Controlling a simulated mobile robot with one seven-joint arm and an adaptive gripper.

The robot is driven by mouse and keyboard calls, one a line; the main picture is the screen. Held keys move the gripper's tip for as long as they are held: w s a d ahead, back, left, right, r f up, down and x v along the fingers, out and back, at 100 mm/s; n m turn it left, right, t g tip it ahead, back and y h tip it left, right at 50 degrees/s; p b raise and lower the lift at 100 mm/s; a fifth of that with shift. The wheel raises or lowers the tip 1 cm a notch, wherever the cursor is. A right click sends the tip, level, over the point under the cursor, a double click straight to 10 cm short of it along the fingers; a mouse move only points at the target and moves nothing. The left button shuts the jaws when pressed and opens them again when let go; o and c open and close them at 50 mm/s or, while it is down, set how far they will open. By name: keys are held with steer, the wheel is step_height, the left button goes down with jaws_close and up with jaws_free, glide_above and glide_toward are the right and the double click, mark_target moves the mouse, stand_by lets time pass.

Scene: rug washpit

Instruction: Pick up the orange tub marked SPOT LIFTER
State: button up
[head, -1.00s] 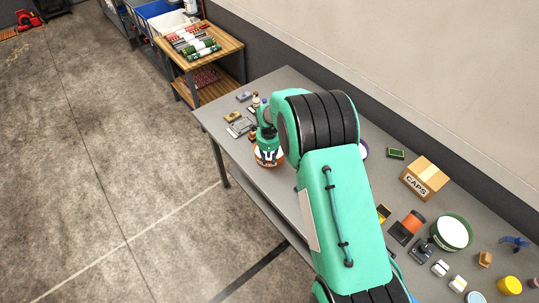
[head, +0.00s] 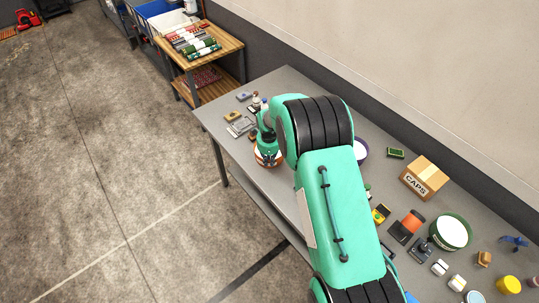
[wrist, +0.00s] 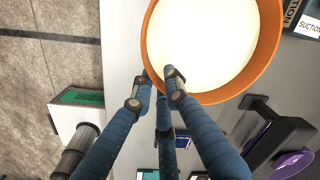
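The orange tub (wrist: 270,45) shows from above in the wrist view, with an orange rim around a pale round top. In the head view the tub (head: 267,160) stands at the left part of the grey table, mostly covered by my gripper (head: 266,138); its label cannot be read. In the wrist view my gripper (wrist: 160,74) has blue fingers at the tub's near-left rim. One fingertip overlaps the pale top and another lies at the outer edge. A small gap shows between them; whether they press on the rim is unclear.
A box marked SUCTION (wrist: 305,20) lies beside the tub. A green and white item (wrist: 78,97) is at the table's edge. A CAPS carton (head: 424,178) and a green-sided tub (head: 451,233) stand further right. A wooden shelf (head: 205,50) is beyond the table.

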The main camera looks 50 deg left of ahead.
jaws_close()
steer(key=shift+a+r, duration=0.1)
steer(key=shift+r, duration=0.05)
steer(key=shift+r, duration=0.15)
steer(key=shift+r, duration=0.75)
steer(key=shift+w+r+b, duration=0.1)
steer(key=shift+r+b, duration=0.25)
steer(key=shift+r, duration=0.6)
steer(key=s+d, duration=0.4)
steer(key=d, duration=0.3)
steer(key=s+d+r+b, duration=0.1)
steer(key=s+d, duration=0.3)
steer(key=d, duration=0.3)
steer(key=shift+r, duration=0.1)
